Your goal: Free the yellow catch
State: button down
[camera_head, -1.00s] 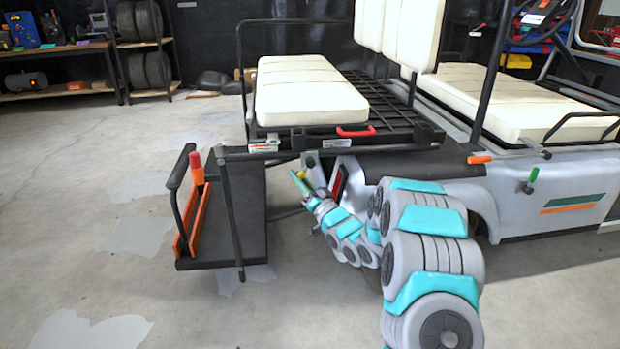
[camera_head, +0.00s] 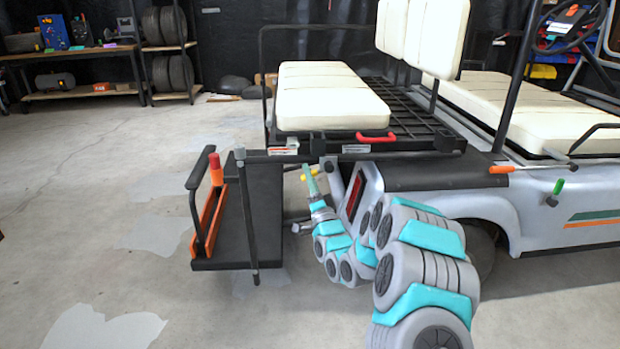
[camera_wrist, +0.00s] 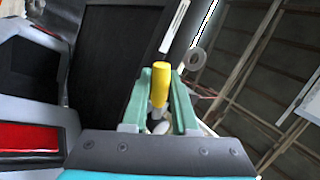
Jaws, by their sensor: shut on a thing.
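The yellow catch (camera_wrist: 161,84) is a small yellow cylinder on a pale stem, standing between the two green fingers of my gripper (camera_wrist: 160,98) in the wrist view. My gripper is shut on it. In the head view my gripper (camera_head: 309,178) is at the rear corner of the cart, below the rear seat frame. The catch (camera_head: 304,177) shows there only as a small yellow spot beside my fingers. What the catch is fixed to is mostly hidden.
The grey cart body with a red tail light (camera_head: 355,191) is just right of my gripper. A red handle (camera_head: 376,137) is on the seat frame above. Open floor lies left.

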jog(key=shift+d+r, duration=0.1)
jog(key=c, duration=0.7)
grip_release()
jog(key=shift+b+v, duration=0.35)
jog(key=shift+v, duration=3.55)
jog(key=shift+c, duration=0.3)
